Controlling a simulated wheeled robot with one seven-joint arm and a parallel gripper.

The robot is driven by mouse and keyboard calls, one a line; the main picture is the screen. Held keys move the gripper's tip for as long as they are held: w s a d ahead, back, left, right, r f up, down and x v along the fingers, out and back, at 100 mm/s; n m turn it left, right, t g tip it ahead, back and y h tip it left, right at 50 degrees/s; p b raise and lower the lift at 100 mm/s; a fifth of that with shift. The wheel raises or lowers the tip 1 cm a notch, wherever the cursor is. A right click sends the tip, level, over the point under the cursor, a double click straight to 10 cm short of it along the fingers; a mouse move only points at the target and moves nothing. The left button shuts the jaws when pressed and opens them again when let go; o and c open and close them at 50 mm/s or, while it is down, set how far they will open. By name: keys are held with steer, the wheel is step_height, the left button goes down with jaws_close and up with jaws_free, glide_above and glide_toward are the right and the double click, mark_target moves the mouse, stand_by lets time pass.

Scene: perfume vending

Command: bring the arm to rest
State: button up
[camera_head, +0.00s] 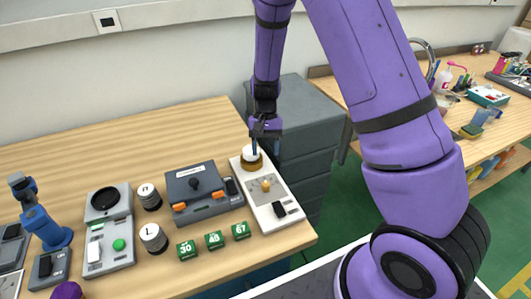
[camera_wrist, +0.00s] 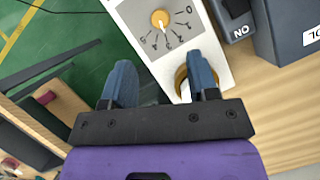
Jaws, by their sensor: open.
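My gripper (camera_head: 266,133) is at the end of my purple arm, low over the right end of the wooden table, close to the white-topped bottle (camera_head: 251,156) on the white dial device (camera_head: 268,192). In the wrist view my gripper (camera_wrist: 161,85) shows two blue-grey fingers spread apart, with nothing held between them. The bottle's rim (camera_wrist: 181,80) shows partly behind the right finger; I cannot tell whether they touch. The device's orange knob (camera_wrist: 160,19) is ahead of the fingers.
A grey box with a black knob (camera_head: 195,187), green blocks (camera_head: 215,240) marked 30, 45 and 67, and round L and M pots (camera_head: 153,237) stand to the left. A grey drawer cabinet (camera_head: 306,130) stands just behind. The table's back left is bare.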

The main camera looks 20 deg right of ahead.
stand_by(0.3)
steer(key=s+d+r+n+t, duration=0.15)
steer(key=s+r, duration=0.25)
steer(key=r, duration=0.7)
steer(key=s+d+r+n+t, duration=0.1)
steer(key=s+r+t, duration=0.3)
steer(key=r, duration=0.7)
steer(key=s+d+r+n+t+h, duration=0.1)
steer(key=s+r+t, duration=0.1)
steer(key=s+r, duration=0.3)
steer(key=s+d+r+n+t, duration=0.1)
steer(key=s+r, duration=0.4)
steer(key=s, duration=0.7)
steer(key=shift+s+d+r+t+h, duration=0.15)
steer(key=shift+d+t+h, duration=0.2)
steer(key=shift+h, duration=0.05)
